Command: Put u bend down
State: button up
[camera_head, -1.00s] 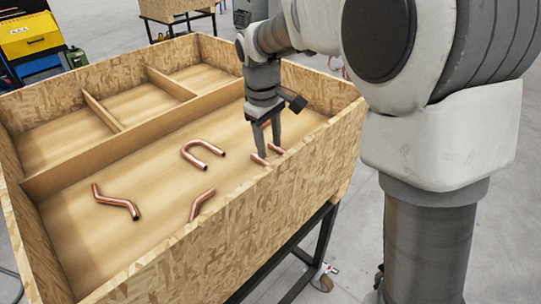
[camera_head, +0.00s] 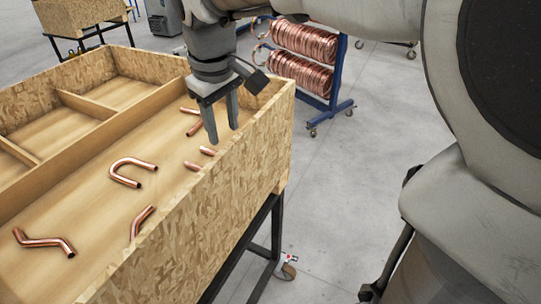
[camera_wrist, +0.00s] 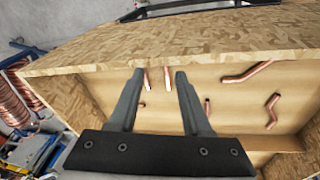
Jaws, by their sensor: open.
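My gripper (camera_head: 222,132) is open and empty, pointing down near the front wall of the wooden bin (camera_head: 215,195). Two copper tube ends (camera_head: 193,166) show just below and left of the fingertips; the rest is hidden behind the front wall. In the wrist view the open gripper (camera_wrist: 159,74) has two parallel copper legs (camera_wrist: 167,78) showing between its fingertips, apart from the fingers. They look like the legs of one U bend, but the curve is hidden. Another copper U bend (camera_head: 118,176) lies flat in the bin's long compartment, left of my gripper.
A bent tube (camera_head: 45,242) and a partly hidden tube (camera_head: 140,222) lie nearer in the bin; more copper pieces (camera_head: 194,128) lie behind the gripper. Dividers (camera_head: 88,105) split off the back compartments. A blue rack (camera_head: 335,85) with copper coils stands beyond the bin.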

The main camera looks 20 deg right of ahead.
jog(key=s+d+f+m+t, duration=0.1)
jog(key=s+d+m, duration=0.2)
jog(key=s, duration=0.5)
jog(key=s+d+f+m+t, duration=0.2)
jog(key=s+d+m, duration=0.1)
jog(key=s, duration=0.4)
jog(key=shift+s+d, duration=0.4)
jog(key=shift+d, duration=0.3)
jog(key=shift+r, duration=0.1)
jog(key=shift+a, duration=0.25)
